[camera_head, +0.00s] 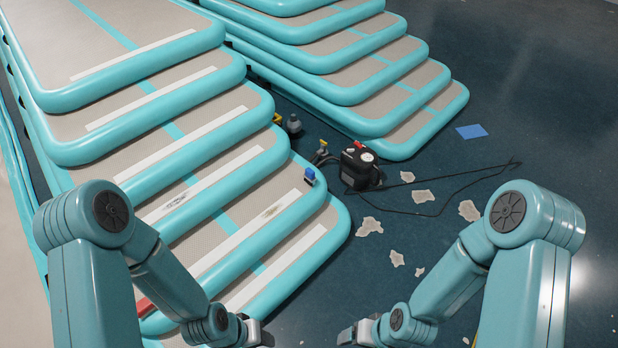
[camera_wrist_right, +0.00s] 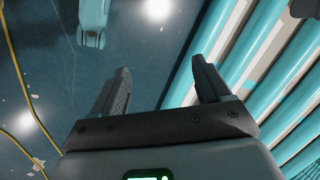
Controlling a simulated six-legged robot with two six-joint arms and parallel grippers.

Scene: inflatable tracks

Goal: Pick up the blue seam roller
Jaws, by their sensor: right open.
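A small blue item (camera_head: 310,175), which looks like the blue seam roller, rests near the right end of one of the teal-edged inflatable tracks (camera_head: 338,232); it is too small to make out in detail. My left gripper (camera_head: 264,335) is at the bottom edge, well below the roller and apart from it; its jaws are too cut off to read. My right gripper (camera_head: 352,334) is also low in the head view, apart from the roller. In the right wrist view my right gripper (camera_wrist_right: 160,72) is open with nothing between its fingers. The roller is not seen there.
A black pump (camera_head: 358,166) with a cable stands on the dark floor beside the tracks, near small yellow-and-grey tools (camera_head: 322,150). Pale scraps (camera_head: 369,226) and a blue square (camera_head: 471,131) lie on the floor. A red item (camera_head: 145,306) is at the lower left.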

